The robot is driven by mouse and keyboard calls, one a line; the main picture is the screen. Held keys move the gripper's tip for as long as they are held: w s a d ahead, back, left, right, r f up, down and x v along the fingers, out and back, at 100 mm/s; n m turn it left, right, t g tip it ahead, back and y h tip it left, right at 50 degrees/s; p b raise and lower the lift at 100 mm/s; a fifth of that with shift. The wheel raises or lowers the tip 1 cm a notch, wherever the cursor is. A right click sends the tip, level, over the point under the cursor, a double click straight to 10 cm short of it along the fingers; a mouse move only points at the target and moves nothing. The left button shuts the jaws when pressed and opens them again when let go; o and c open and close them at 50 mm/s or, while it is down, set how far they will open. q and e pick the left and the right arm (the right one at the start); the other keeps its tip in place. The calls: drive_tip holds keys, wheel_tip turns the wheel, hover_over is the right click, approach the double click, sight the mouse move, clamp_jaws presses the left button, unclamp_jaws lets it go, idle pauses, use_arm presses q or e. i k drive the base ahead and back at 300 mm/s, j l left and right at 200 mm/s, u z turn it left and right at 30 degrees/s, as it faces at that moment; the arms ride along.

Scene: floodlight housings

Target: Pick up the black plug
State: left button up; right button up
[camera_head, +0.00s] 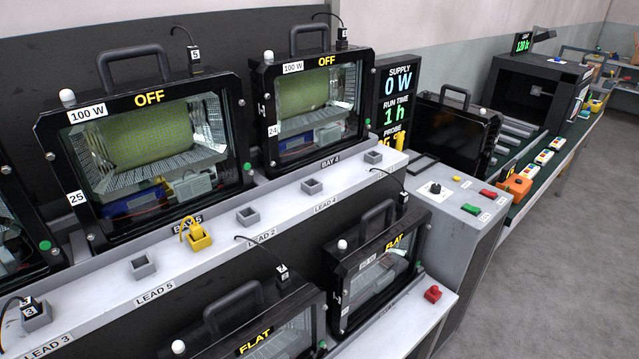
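Several black plugs with cables and white tags show in the head view. One black plug (194,60) tagged 5 stands at the top of the upper left floodlight housing (150,175). Another black plug (342,38) is at the top of the Bay 4 housing (310,115). A third black plug (283,277) is on the lower housing at front centre, and another black plug (402,197) is on the lower housing at right. One more black plug (32,308) is in a grey socket at the lower left. Which one the task means I cannot tell. Neither gripper is in view.
A display (398,105) reads supply 0 W. A console (450,215) with coloured buttons stands at right. The floor (560,270) at right is clear.

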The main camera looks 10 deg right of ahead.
sight(30, 309)
drive_tip(key=u, duration=1.9)
